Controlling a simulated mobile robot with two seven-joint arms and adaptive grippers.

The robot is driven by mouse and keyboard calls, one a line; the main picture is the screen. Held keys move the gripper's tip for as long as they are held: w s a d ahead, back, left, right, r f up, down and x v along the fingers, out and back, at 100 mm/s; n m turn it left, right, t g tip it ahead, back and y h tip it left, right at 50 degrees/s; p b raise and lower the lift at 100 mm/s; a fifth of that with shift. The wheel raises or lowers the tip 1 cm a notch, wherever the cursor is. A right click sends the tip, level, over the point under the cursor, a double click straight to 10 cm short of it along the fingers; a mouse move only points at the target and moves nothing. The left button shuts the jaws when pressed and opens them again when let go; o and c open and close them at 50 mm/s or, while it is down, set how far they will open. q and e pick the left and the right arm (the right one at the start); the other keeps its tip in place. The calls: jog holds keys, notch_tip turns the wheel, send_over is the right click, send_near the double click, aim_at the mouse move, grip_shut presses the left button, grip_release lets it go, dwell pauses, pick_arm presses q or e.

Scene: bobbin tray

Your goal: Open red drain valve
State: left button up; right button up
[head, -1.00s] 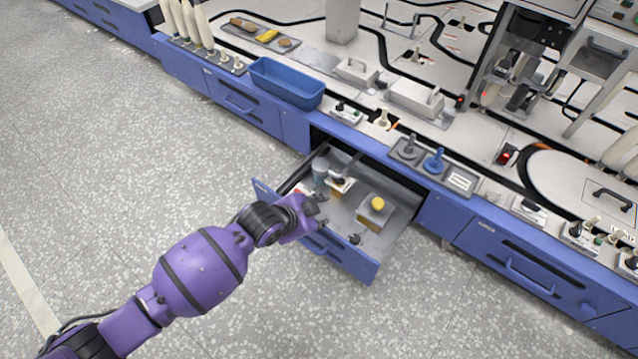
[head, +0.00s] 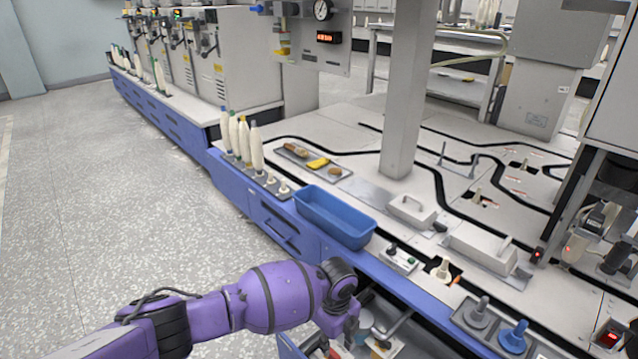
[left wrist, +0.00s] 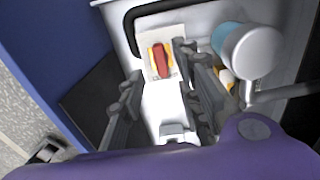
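A small red elongated piece (left wrist: 162,60) sits on a white and yellow backing inside the drawer in the left wrist view. I cannot tell whether it is the drain valve. My left gripper (left wrist: 163,78) is open, with one finger on each side of this piece in the picture and nothing visibly held. In the head view my left arm reaches down into the open drawer (head: 292,347) at the bottom edge, and its fingers are mostly hidden. No clearly recognisable red drain valve shows in the head view. My right gripper is not in view.
A grey-blue cylinder (left wrist: 250,50) stands close to the right finger. A blue bin (head: 335,215) is on the counter above the drawer. A panel with a gauge (head: 322,10) and yellow fittings stands at the back. The floor at left is clear.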

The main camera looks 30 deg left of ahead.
aim_at(333, 352)
pick_arm(q)
notch_tip(333, 352, down, 4)
jog(key=shift+w+d+r+b, duration=0.1)
jog(key=shift+w+b, duration=0.05)
jog(key=shift+b, duration=0.65)
jog(key=shift+f, duration=0.3)
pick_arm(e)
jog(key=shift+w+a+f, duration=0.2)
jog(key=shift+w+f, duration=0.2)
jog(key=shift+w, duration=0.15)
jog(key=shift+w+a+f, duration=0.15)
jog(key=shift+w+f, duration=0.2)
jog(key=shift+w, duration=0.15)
pick_arm(q)
jog(key=shift+c, duration=0.5)
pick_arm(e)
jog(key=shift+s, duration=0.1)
